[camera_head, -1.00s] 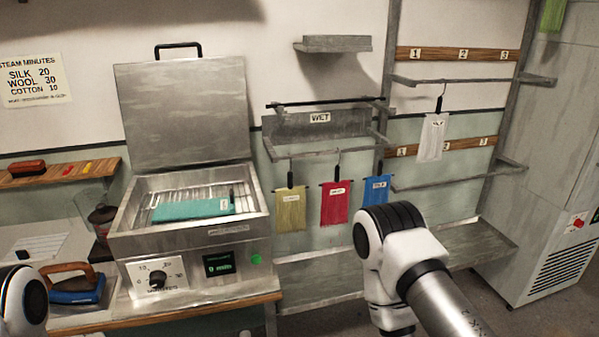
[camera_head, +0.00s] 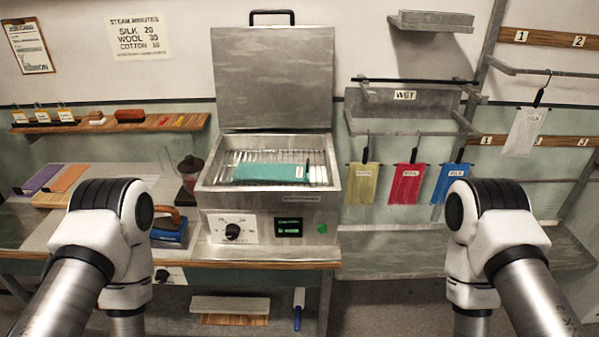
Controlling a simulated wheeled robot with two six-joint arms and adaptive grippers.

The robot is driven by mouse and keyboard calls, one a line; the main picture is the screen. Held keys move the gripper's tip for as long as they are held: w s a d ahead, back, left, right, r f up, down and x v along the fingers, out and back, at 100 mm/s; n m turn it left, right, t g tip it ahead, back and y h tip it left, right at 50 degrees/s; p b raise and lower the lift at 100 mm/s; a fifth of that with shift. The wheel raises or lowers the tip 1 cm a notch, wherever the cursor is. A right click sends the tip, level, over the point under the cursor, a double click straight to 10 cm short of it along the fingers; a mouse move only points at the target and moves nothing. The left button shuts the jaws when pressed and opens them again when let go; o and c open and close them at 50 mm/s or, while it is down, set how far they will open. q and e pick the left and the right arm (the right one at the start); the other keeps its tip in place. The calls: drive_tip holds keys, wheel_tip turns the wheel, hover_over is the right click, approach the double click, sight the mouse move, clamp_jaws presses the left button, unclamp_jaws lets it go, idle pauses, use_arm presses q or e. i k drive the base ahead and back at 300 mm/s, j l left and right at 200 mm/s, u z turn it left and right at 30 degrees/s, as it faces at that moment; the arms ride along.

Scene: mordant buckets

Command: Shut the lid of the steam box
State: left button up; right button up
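The steam box (camera_head: 215,197) is a metal box on the bench in the middle of the head view. Its lid (camera_head: 273,78) stands open, upright at the back, with a black handle (camera_head: 272,12) on its top edge. A teal folded cloth (camera_head: 268,172) with a small white label lies on the wire rack inside. The front has a dial (camera_head: 232,231), a small green display and a green button. My two arms show at the lower left and lower right, both apart from the box. Neither gripper is in the picture.
Yellow, red and blue cloths (camera_head: 407,184) hang from a rail to the right. A wooden shelf (camera_head: 110,124) is on the left wall.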

sight(267, 76)
drive_tip(key=i+l+u, duration=0.15)
drive_tip(key=i, duration=0.4)
drive_tip(key=i+l+u, duration=0.2)
drive_tip(key=i+l, duration=0.15)
drive_tip(key=i, duration=0.15)
drive_tip(key=i+l+u, duration=0.15)
drive_tip(key=i+l, duration=0.2)
drive_tip(key=i, duration=0.15)
